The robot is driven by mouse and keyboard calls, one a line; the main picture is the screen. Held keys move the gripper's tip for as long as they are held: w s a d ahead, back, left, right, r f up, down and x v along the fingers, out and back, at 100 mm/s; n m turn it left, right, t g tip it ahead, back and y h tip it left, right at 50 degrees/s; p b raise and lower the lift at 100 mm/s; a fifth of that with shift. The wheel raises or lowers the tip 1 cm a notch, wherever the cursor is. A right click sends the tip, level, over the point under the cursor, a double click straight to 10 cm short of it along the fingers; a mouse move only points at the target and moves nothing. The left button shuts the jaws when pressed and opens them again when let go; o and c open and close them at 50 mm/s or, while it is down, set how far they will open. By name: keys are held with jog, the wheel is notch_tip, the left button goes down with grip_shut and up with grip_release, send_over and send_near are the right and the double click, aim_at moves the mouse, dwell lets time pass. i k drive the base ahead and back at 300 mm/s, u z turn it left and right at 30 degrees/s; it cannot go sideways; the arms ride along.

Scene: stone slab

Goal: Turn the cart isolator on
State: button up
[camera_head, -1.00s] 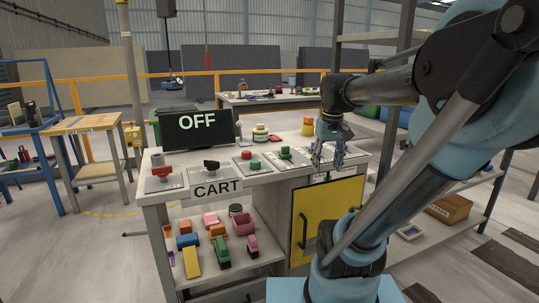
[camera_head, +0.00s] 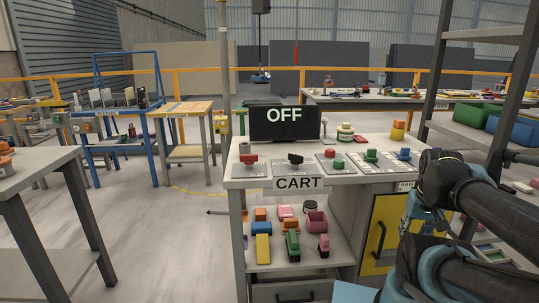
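The cart bench (camera_head: 345,190) carries a "CART" label (camera_head: 298,183) on its front edge. A black display (camera_head: 285,122) at its back reads OFF. A row of controls stands on the top: a red-handled one (camera_head: 248,157) at the left, a black-handled one (camera_head: 295,159), a red and green button pair (camera_head: 333,159), a green knob (camera_head: 371,155) and a blue knob (camera_head: 404,153). I cannot read which is the isolator. My gripper (camera_head: 424,216) is low at the right, before the yellow door and apart from the controls. It is partly hidden by my arm; its opening is unclear.
A jar (camera_head: 345,133) and a yellow-orange item (camera_head: 398,129) stand at the bench's back. A grey table (camera_head: 45,165) is at the left, with open floor between it and the bench. A shelf rack (camera_head: 465,135) stands at the right.

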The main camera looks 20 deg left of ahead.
aim_at(248, 160)
jog(key=u, duration=1.6)
